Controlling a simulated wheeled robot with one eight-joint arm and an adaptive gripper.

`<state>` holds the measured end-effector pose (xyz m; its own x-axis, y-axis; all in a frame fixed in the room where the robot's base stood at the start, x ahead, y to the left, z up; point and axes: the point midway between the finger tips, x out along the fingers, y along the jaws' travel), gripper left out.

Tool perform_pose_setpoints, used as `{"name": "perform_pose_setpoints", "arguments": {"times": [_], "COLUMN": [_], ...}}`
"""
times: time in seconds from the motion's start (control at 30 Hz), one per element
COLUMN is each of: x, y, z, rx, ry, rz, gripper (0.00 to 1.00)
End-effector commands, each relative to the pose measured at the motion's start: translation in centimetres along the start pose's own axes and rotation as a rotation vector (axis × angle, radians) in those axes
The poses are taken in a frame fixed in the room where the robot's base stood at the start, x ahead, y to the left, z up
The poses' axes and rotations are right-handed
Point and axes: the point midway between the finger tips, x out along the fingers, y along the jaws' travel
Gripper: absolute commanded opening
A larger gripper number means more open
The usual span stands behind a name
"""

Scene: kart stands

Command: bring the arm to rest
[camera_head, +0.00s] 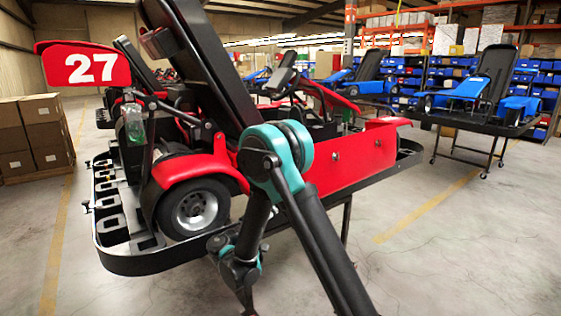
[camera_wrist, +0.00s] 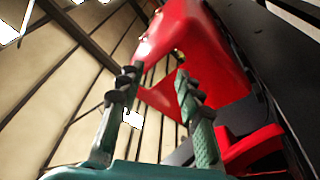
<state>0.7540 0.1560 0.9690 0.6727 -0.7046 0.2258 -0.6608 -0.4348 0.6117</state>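My gripper (camera_wrist: 156,76) shows in the wrist view with its two ribbed green fingers apart, and nothing is between them. It points up past a red body panel (camera_wrist: 205,50) toward the ceiling. In the head view my arm, dark with teal joints, stands in front of the red kart (camera_head: 350,155). I cannot make out the fingers there. The arm hides part of the kart's side.
The red kart sits on a black stand (camera_head: 150,262) close to my arm, with a red "27" panel (camera_head: 92,66) at its back. A blue kart (camera_head: 465,90) stands at right. Boxes (camera_head: 40,120) are stacked at left. The floor at front right is clear.

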Motion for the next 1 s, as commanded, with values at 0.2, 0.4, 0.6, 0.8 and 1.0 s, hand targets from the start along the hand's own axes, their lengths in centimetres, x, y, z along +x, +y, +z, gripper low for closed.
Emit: {"name": "perform_pose_setpoints", "arguments": {"times": [0.2, 0.4, 0.6, 0.8, 1.0], "x": [6.8, 8.9, 7.8, 4.1, -1.0], "y": [3.8, 7.4, 11.0, 14.2, 16.4], "z": [7.1, 14.2, 20.7, 25.9, 29.2], "rx": [-0.157, -0.236, -0.251, -0.195, -0.075], "ry": [-0.281, -0.513, -0.713, -0.867, -0.966], "rz": [-0.159, -0.341, -0.545, -0.757, -0.961], "gripper": [0.35, 0.35, 0.35, 0.35, 0.35]}}
